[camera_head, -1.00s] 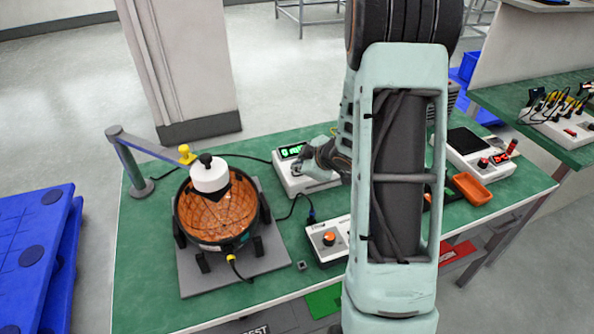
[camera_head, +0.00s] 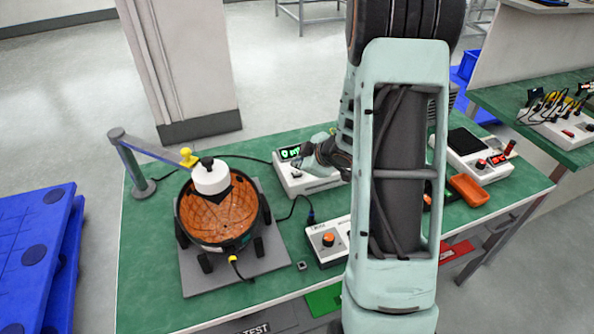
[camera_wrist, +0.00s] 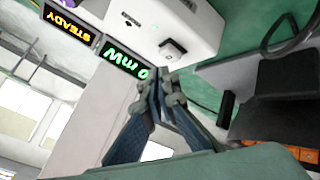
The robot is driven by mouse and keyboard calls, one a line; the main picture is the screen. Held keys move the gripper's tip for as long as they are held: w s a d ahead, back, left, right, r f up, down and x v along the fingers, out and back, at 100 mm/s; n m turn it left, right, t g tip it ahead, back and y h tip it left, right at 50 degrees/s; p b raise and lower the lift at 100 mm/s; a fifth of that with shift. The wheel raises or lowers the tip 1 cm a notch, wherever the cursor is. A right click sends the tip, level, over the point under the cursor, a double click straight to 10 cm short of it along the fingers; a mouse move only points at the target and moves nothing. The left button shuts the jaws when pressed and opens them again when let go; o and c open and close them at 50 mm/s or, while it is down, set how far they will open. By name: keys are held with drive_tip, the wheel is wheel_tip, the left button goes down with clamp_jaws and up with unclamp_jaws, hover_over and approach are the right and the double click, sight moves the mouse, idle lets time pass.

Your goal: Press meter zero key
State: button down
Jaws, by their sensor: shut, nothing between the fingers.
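The white meter (camera_head: 291,184) stands on the green bench, with a lit green display (camera_head: 290,152) at its back. In the wrist view the meter (camera_wrist: 195,25) shows a green display (camera_wrist: 123,60) reading "0 mW" and a yellow "STEADY" sign (camera_wrist: 68,24).
A round copper-coloured bowl fixture (camera_head: 222,215) with a white-capped part stands left on a grey plate (camera_head: 265,262). A control box with an orange knob (camera_head: 328,240) sits in front of the meter. An orange tray (camera_head: 469,190) and another instrument (camera_head: 482,160) are at the right.

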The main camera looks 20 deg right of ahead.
sight(298, 173)
drive_tip(key=shift+r+p, duration=2.4)
drive_tip(key=shift+r, duration=0.2)
drive_tip(key=shift+f, duration=0.1)
